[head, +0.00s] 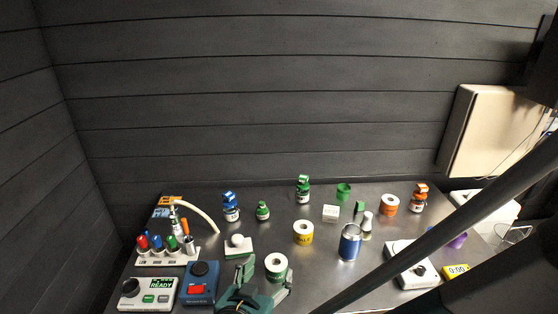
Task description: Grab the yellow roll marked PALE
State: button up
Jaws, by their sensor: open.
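The yellow roll (303,233) stands upright on the grey metal table, near its middle. Its top is white with a dark hole, and dark lettering on its side is too small to read surely. My green and dark gripper (264,275) is at the front edge of the picture, to the left of the yellow roll and nearer the camera. Its fingers are spread and it is apart from the yellow roll. Another white-topped roll (276,262) stands by the fingertips; its lower side is partly hidden, and I cannot tell whether they touch.
An orange roll (390,205) stands farther right. A dark diagonal bar crosses the right side.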

jog(key=shift+r, duration=4.25)
jog(key=m+g+y+p, duration=0.5)
jog(key=m+g+p, duration=0.9)
jog(key=p, duration=0.9)
send_over(303, 226)
jog(key=t, duration=0.1)
jog(key=shift+m, duration=0.5)
notch_tip(303, 226, down, 5)
jog(key=shift+d+r, duration=0.1)
jog(key=shift+r, duration=0.05)
jog(key=shift+s+f, duration=0.1)
jog(key=shift+f, duration=0.1)
jog(key=shift+f, duration=1.3)
jog(key=shift+f+p, duration=0.4)
jog(key=shift+f, duration=2.2)
